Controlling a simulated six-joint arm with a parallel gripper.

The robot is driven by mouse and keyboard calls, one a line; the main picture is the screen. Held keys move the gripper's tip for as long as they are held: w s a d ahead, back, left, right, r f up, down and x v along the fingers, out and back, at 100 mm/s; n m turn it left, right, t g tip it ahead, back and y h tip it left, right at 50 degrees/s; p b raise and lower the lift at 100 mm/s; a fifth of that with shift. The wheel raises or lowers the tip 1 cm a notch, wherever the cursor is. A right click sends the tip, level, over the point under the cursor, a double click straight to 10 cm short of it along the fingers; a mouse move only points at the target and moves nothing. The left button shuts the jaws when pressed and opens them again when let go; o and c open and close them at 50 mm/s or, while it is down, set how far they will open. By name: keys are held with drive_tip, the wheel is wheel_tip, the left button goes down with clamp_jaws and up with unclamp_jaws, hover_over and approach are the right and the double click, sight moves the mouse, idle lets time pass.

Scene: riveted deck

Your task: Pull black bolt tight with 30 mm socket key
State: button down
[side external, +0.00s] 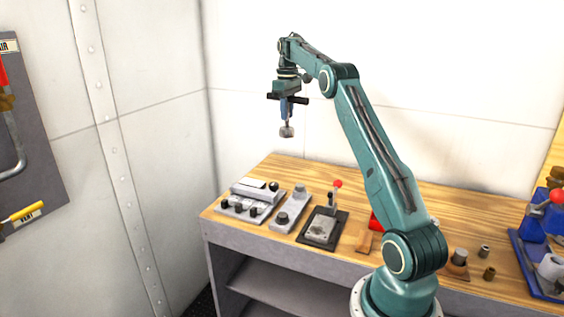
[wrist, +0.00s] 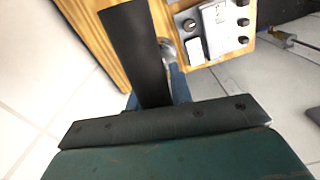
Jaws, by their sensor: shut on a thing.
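My gripper (side external: 287,99) is raised well above the left part of the bench. It is shut on a blue-handled tool with a grey end (side external: 286,131), which looks like the socket key; it hangs upright. In the wrist view a black finger hides part of it, and its blue part (wrist: 181,86) shows beside the finger. Black bolts (side external: 238,208) stand in a row on a grey stepped block at the bench's left end. The row also shows in the wrist view (wrist: 243,22). A narrower grey plate next to it carries another dark bolt (side external: 283,217). Socket size is not readable.
A black-framed plate with a red-knobbed lever (side external: 337,184) stands right of the blocks. A red object (side external: 376,222), small sockets (side external: 485,251) and a blue stand (side external: 535,262) are farther right. White walls close in behind and left. The air around the tool is clear.

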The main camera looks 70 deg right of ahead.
drive_tip(key=shift+w+a+f+m, duration=0.1)
drive_tip(key=shift+a+f+m, duration=0.05)
drive_tip(key=shift+a, duration=0.25)
drive_tip(key=shift+w+a+f+m, duration=0.1)
drive_tip(key=shift+a+m, duration=0.05)
drive_tip(key=shift+a, duration=0.2)
drive_tip(key=s+a+f+m, duration=0.2)
drive_tip(key=a+f, duration=0.1)
drive_tip(key=a, duration=0.3)
drive_tip(key=s+a+f+m, duration=0.2)
drive_tip(key=s+a+f, duration=0.1)
drive_tip(key=a, duration=0.4)
drive_tip(key=s+a+f+m, duration=0.1)
drive_tip(key=s+a+f, duration=0.2)
drive_tip(key=a, duration=0.4)
drive_tip(key=shift+s+a+f+m, duration=0.25)
drive_tip(key=shift+m, duration=0.15)
drive_tip(key=shift+f, duration=0.1)
drive_tip(key=shift+f, duration=2.45)
drive_tip(key=n, duration=0.3)
drive_tip(key=shift+r+n, duration=0.1)
drive_tip(key=shift+n, duration=0.3)
drive_tip(key=n, duration=0.8)
drive_tip(key=shift+n, duration=2.6)
